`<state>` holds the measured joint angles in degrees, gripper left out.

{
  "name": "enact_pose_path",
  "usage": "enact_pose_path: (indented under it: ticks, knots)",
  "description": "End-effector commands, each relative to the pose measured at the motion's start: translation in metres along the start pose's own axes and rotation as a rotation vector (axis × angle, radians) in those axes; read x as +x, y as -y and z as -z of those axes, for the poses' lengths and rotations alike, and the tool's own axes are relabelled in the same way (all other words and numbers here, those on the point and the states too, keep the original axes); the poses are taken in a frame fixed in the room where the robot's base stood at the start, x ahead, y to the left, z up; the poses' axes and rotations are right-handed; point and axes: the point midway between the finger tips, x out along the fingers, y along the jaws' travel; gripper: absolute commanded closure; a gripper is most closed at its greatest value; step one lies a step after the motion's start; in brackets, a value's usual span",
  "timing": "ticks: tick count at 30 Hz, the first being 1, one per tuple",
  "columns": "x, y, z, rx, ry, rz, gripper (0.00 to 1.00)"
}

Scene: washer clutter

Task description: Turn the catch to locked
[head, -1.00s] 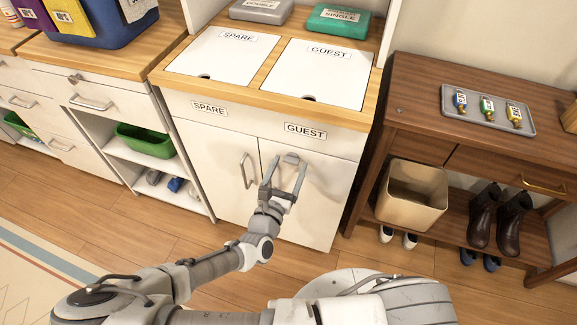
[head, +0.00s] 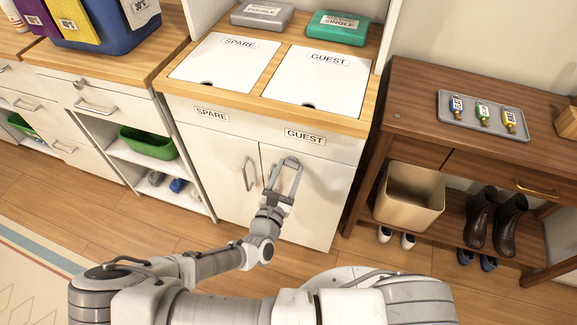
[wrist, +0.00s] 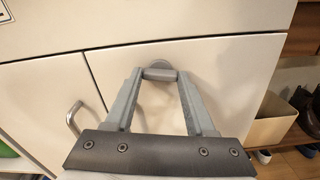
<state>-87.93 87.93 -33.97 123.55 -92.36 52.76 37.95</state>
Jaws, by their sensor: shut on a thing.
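The catch (wrist: 158,72) is a small grey turn-piece with a round base. It sits at the top of the white cabinet's right door (head: 325,190), under the GUEST label (head: 305,136). In the wrist view its bar lies roughly level between my two fingertips. My gripper (head: 287,162) is shut on the catch, with one finger at each end of the bar. In the head view my fingertips mostly hide the catch. I cannot read any locked or unlocked mark.
A bar handle (head: 250,173) is on the left door, beside my gripper. A wooden shoe bench (head: 420,125) with a beige bin (head: 410,195) stands to the right. White lids marked SPARE (head: 225,62) and GUEST (head: 320,78) lie on top. The floor in front is partly clear.

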Motion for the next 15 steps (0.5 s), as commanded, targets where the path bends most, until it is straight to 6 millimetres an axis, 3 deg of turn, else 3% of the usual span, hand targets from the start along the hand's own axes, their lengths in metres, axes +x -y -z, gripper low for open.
enact_pose_path:
  ticks: [15]
  knots:
    - [0.0008,0.0001,-0.0043,0.484,0.000,0.002,1.00]
